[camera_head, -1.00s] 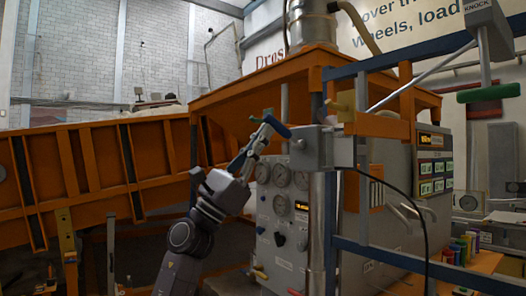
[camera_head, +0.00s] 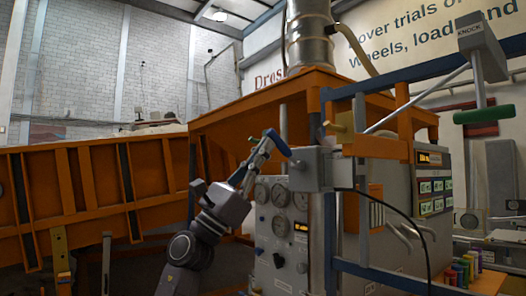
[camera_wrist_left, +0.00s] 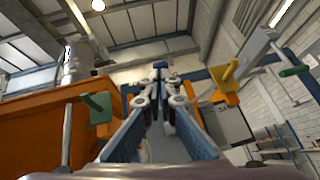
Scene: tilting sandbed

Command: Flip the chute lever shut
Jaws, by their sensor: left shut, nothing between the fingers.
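The chute lever (camera_head: 278,143) shows in the head view as a short blue handle, slanting up to the left from a grey box (camera_head: 310,170) on the post of the orange hopper. My left gripper (camera_head: 264,150) is shut and empty, with its fingertips close to the handle's upper left end. I cannot tell whether they touch. In the left wrist view, the blue handle end (camera_wrist_left: 160,65) shows just beyond the fingertips (camera_wrist_left: 160,98). My right gripper is not in view.
The orange hopper (camera_head: 250,103) stands above a panel of gauges (camera_head: 270,195). A blue rail (camera_head: 420,65) crosses at the right, near a green-handled KNOCK lever (camera_head: 484,114). An orange sandbed wall (camera_head: 85,190) stands at the left.

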